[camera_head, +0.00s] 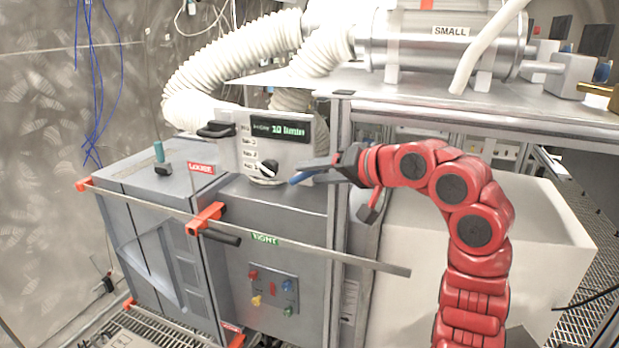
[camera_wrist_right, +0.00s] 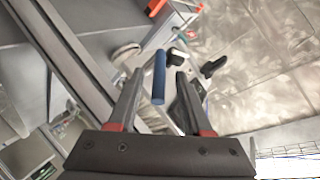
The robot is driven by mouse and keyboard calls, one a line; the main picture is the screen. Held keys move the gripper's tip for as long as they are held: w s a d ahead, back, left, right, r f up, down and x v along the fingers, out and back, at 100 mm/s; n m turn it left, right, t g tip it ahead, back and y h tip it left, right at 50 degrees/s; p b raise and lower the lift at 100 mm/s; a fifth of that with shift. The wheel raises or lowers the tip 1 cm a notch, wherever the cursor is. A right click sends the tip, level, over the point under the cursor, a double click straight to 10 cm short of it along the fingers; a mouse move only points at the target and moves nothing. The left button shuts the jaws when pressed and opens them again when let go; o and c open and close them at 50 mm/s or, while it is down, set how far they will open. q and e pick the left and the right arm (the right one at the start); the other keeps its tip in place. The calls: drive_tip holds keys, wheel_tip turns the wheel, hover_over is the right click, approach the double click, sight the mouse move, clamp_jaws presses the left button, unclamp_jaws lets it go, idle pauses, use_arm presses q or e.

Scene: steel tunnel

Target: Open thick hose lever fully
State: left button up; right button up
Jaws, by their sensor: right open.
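A blue rod-shaped handle (camera_head: 299,178) shows in the head view just left of my right gripper (camera_head: 318,170), in front of the grey box with the green display. In the right wrist view, the blue handle (camera_wrist_right: 159,78) stands between the fingertips of my open right gripper (camera_wrist_right: 160,90). I see a gap on its right side; contact on the left side is unclear. The handle's mount is hidden, and I cannot tell whether it is the thick hose lever. The white corrugated thick hose (camera_head: 235,55) runs behind the box. My left gripper is not in view.
The display box (camera_head: 276,143) carries a black knob (camera_head: 267,169) and sits on a grey cabinet (camera_head: 290,200). A long metal bar (camera_head: 330,254) with an orange clamp (camera_head: 207,216) crosses the front. A steel shelf (camera_head: 430,98) with a SMALL cylinder (camera_head: 405,45) is above my right arm.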

drive_tip(key=b+v, duration=0.5)
drive_tip(key=v, duration=1)
drive_tip(key=shift+d, duration=0.15)
drive_tip(key=shift+s, duration=0.1)
